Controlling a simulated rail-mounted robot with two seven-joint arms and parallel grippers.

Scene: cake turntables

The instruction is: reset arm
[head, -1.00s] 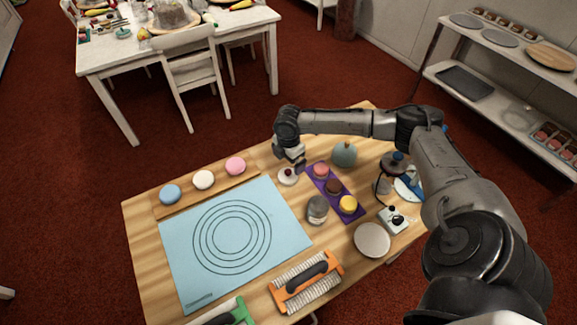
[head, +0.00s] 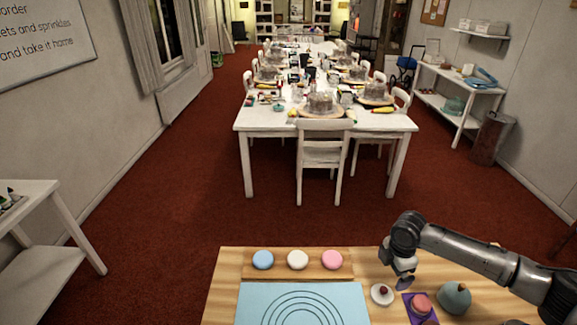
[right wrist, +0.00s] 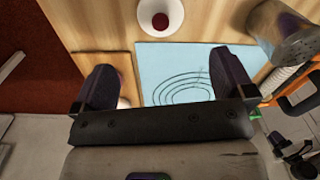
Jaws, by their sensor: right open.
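My right gripper (head: 404,284) is above the right part of the wooden table (head: 225,290), close to a small white dish with a dark red item (head: 382,294). In the right wrist view its two dark fingers (right wrist: 167,85) are spread apart with nothing between them, and the white dish (right wrist: 150,15) lies just beyond. My right arm reaches in from the right edge of the head view. My left gripper is not in view.
A blue mat (head: 260,300) with rings lies on the table, behind it a board with blue, white and pink macarons (head: 297,260). A purple tray (head: 410,312) and a teal round object (head: 454,297) are at right. A metal shaker (right wrist: 285,30) shows in the wrist view.

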